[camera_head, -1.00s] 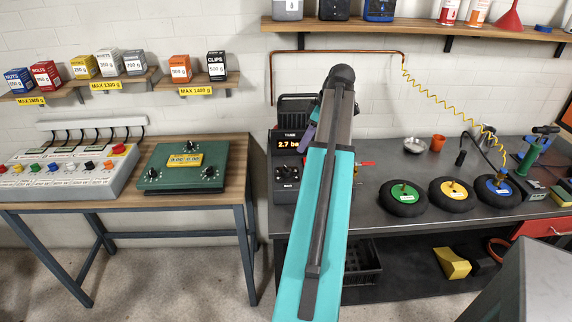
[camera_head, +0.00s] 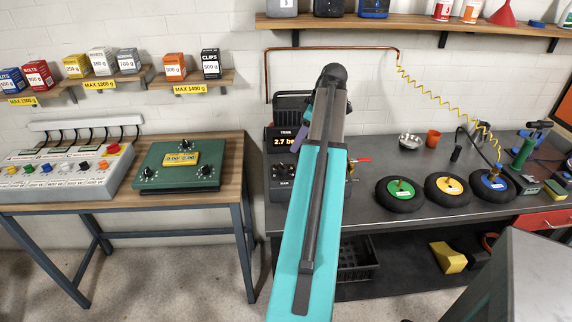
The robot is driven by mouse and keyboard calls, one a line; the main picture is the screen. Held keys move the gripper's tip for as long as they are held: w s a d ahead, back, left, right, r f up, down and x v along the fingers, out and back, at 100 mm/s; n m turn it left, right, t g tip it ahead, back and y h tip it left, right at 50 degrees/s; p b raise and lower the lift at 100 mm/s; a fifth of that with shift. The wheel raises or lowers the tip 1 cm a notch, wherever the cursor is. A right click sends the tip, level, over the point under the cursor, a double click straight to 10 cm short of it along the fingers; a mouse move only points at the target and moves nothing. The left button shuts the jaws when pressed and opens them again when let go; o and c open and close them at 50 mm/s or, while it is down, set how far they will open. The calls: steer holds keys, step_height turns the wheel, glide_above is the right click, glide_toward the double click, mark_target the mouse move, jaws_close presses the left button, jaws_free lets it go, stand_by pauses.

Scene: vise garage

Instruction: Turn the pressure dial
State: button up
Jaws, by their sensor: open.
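A black compressor unit (camera_head: 277,190) stands on the left end of the grey workbench, partly covered by my arm. Its orange display (camera_head: 283,142) reads 2.7 with the unit text cut off by my arm. Below the display is a dark round dial (camera_head: 282,169) with a white mark, with a label under it. My turquoise arm reaches up the middle of the picture and bends down beyond its top. A purple link shows just left of it. My gripper is hidden behind the arm, so its place relative to the dial does not show.
A green panel with several knobs (camera_head: 179,173) and a grey switch console (camera_head: 65,172) sit on the wooden table at left. Wheels with green (camera_head: 399,205), yellow and blue hubs lie on the workbench (camera_head: 375,225) at right. A red valve handle (camera_head: 359,161) is right of my arm.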

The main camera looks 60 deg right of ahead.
mark_target(283, 168)
steer(key=shift+p+x, duration=1.35)
steer(key=shift+x, duration=5.1)
steer(key=shift+d, duration=0.1)
steer(key=shift+c, duration=0.2)
steer(key=c, duration=1)
